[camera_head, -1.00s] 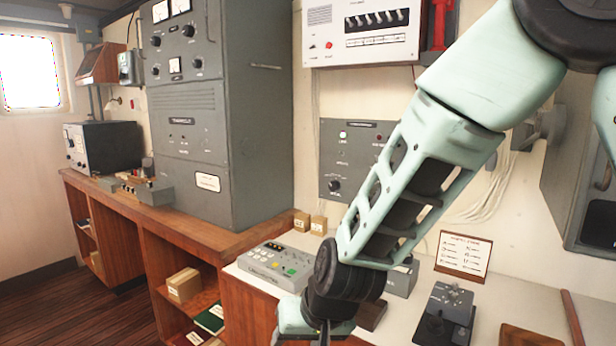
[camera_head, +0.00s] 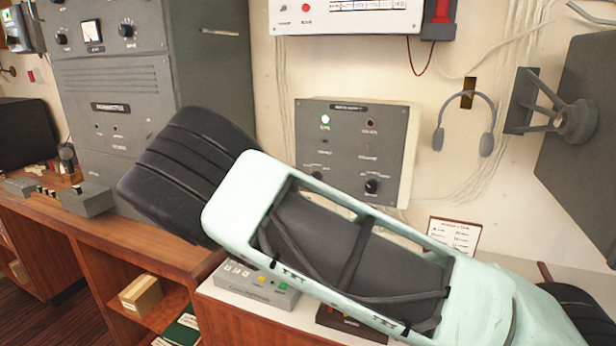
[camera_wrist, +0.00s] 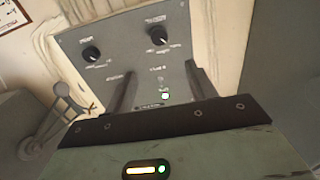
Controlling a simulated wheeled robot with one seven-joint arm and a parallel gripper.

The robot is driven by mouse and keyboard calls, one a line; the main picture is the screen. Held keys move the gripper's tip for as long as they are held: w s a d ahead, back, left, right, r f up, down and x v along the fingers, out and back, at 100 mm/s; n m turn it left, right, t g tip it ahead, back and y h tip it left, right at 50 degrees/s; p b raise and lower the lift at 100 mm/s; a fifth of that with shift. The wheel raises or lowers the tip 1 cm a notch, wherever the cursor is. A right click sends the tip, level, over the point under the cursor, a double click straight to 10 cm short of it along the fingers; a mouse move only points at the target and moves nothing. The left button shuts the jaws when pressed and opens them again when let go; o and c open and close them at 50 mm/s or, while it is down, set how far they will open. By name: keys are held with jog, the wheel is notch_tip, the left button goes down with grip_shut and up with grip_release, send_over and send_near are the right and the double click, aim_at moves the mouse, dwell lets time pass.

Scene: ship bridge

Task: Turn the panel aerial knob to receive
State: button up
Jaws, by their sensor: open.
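A grey wall panel (camera_head: 345,150) has a lit pale lamp (camera_head: 325,120) and a dark red lamp (camera_head: 370,123) near its top. Two black knobs sit low on it, a right one (camera_head: 372,186) and a left one (camera_head: 317,177) partly behind my arm. The wrist view shows the panel (camera_wrist: 125,62) turned over, with the two knobs (camera_wrist: 91,53) (camera_wrist: 157,36) at the top. The labels are too small to read, so I cannot tell which knob is the aerial one. My gripper (camera_wrist: 162,69) is open and empty, its fingers in front of the panel. The head view does not show the fingers.
My arm crosses the front of the desk. A button box (camera_head: 255,285) lies partly behind it. Headphones (camera_head: 465,125) hang right of the panel, beside a wall bracket (camera_head: 570,115). A tall grey cabinet (camera_head: 115,80) stands at the left.

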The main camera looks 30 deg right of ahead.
aim_at(314, 178)
jog(key=p+x, duration=0.5)
jog(key=x, duration=1)
jog(key=c, duration=1)
